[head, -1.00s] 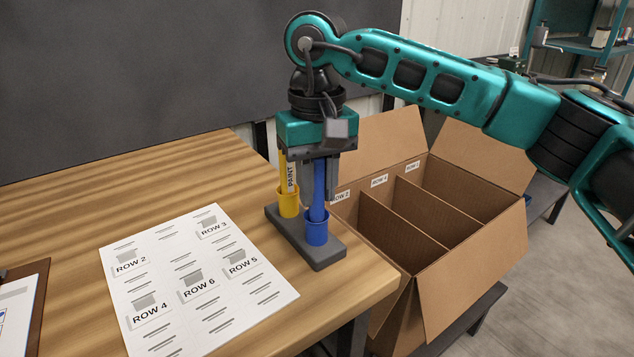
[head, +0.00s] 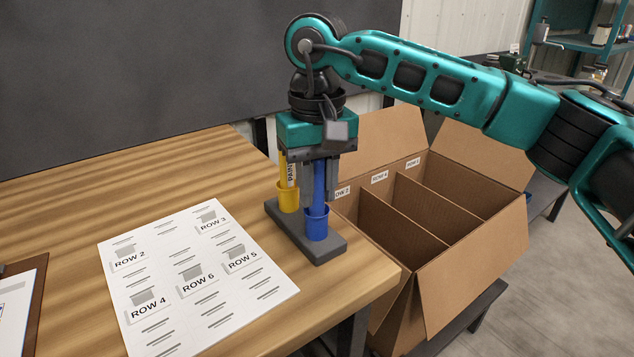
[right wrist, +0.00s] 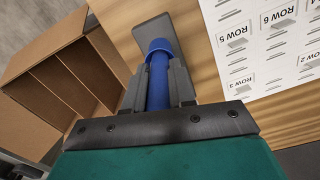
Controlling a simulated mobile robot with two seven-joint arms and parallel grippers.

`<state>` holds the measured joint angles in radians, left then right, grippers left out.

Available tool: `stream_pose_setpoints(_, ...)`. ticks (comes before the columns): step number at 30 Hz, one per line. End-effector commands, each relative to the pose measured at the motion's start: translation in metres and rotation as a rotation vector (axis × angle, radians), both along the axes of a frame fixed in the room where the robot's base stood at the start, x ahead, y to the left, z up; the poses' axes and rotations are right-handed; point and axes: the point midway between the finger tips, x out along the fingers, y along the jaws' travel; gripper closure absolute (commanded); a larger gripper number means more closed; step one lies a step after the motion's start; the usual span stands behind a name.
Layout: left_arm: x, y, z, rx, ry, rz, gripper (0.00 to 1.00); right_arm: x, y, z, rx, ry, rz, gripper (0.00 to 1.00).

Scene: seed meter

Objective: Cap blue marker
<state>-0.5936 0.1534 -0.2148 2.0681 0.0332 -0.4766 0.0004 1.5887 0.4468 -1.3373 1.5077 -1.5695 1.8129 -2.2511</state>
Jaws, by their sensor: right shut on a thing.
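The blue marker (head: 319,183) stands upright with its lower end inside the blue cap cup (head: 317,224) on a grey stand (head: 325,250). My right gripper (head: 319,196) points down and is shut on the blue marker; in the right wrist view the blue marker (right wrist: 158,88) lies between both fingers, with the blue cup (right wrist: 160,46) just beyond the fingertips. Whether the marker is fully seated cannot be told. A yellow marker (head: 287,170) stands in a yellow cup (head: 288,197) on the same stand, beside the gripper. My left gripper is not in view.
A printed sheet (head: 210,262) with row labels lies on the wooden table (head: 110,205) left of the stand. An open cardboard box (head: 480,255) with dividers stands to the right, past the table edge. A clipboard (head: 37,310) shows at the left edge.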

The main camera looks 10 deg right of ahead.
Motion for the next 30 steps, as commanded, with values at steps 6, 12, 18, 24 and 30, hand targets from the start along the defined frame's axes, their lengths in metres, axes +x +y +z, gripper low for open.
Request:
stream_pose_setpoints(6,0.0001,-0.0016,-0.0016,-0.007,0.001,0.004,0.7,0.0,-0.0001,-0.0032,0.0,0.0,0.0,1.0)
stream_pose_setpoints(12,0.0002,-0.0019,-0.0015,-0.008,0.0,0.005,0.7,-0.0001,-0.0001,-0.0035,0.0,0.0,0.0,1.0)
stream_pose_setpoints(18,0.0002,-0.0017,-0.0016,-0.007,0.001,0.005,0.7,-0.0001,0.0,-0.0036,0.0,0.001,0.0,0.63)
stream_pose_setpoints(24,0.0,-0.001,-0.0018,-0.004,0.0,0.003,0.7,-0.0001,0.0,-0.0033,0.0,0.0,0.0,0.46)
stream_pose_setpoints(30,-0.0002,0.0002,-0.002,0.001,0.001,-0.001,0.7,0.0,0.0,-0.0028,0.0,0.0,0.0,0.46)
